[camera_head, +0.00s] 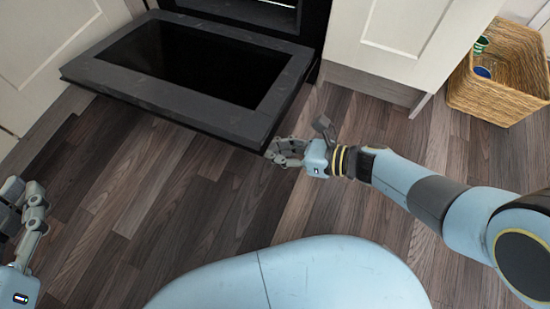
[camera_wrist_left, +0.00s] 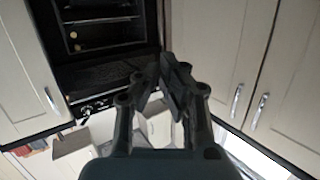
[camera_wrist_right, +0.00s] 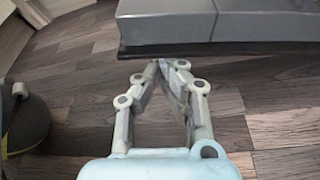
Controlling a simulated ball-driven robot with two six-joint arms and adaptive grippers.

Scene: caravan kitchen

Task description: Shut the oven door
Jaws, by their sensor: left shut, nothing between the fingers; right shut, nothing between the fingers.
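The oven door (camera_head: 282,88) hangs open, lowered to roughly level, with its dark glass (camera_head: 200,62) facing up. The oven (camera_head: 262,12) opening shows behind it at the top of the head view. My right gripper (camera_head: 270,157) is shut and empty, close to the door's front right corner; whether it touches cannot be told. In the right wrist view the fingertips (camera_wrist_right: 168,64) are together just short of the door's edge (camera_wrist_right: 215,30). My left gripper (camera_head: 20,200) is at the left edge of the head view, away from the door. In the left wrist view its fingertips (camera_wrist_left: 168,70) are together, with nothing between them.
Cream cabinets (camera_head: 400,40) flank the oven on both sides. A wicker basket (camera_head: 500,85) holding a few items stands on the floor at the right. The wooden floor (camera_head: 150,190) in front of the door is clear apart from my own body.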

